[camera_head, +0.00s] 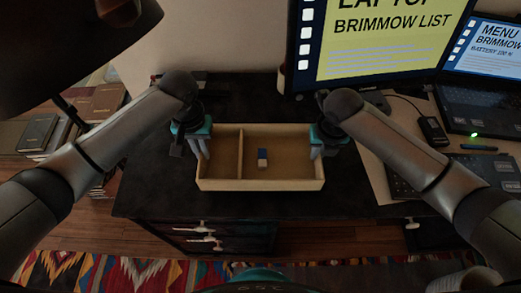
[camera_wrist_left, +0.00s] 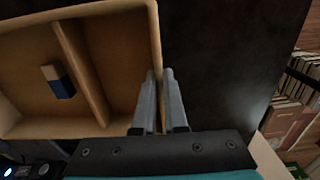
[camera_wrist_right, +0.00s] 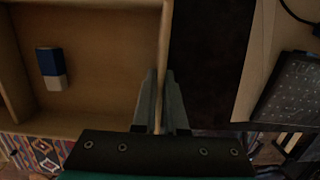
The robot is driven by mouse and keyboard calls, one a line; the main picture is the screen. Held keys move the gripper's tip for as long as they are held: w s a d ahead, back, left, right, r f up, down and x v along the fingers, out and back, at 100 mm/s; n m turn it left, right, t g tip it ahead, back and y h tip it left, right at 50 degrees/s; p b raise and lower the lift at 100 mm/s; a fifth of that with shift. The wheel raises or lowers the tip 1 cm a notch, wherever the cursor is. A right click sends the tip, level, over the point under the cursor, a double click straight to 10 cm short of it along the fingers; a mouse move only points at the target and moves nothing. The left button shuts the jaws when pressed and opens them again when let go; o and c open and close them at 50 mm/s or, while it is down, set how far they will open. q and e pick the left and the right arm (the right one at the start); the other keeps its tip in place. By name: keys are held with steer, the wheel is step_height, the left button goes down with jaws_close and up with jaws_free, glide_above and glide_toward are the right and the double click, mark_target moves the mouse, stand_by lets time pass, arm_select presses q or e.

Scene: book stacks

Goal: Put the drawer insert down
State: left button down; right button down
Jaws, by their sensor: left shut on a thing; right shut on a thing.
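The drawer insert (camera_head: 262,184) is a shallow, light wooden tray with one divider making a narrow left and a wide right compartment. It is over the dark desk top; I cannot tell whether it touches the desk. A blue and white eraser (camera_head: 262,158) lies in the wide compartment. My left gripper (camera_head: 203,150) is shut on the insert's left wall, with one finger on each side in the left wrist view (camera_wrist_left: 161,85). My right gripper (camera_head: 316,150) is shut on the right wall, which also shows between the fingers in the right wrist view (camera_wrist_right: 161,85).
The dark desk (camera_head: 160,190) has bare room left of and behind the insert. A monitor (camera_head: 375,45), a laptop (camera_head: 485,100), a mouse (camera_head: 432,130) and a keyboard (camera_head: 420,170) stand to the right. Drawers with pale handles (camera_head: 205,238) are below. Books (camera_head: 95,105) are stacked at the left.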

mark_target(315, 162)
arm_select(q)
steer(key=shift+f, duration=0.1)
arm_select(e)
steer(key=shift+f, duration=0.1)
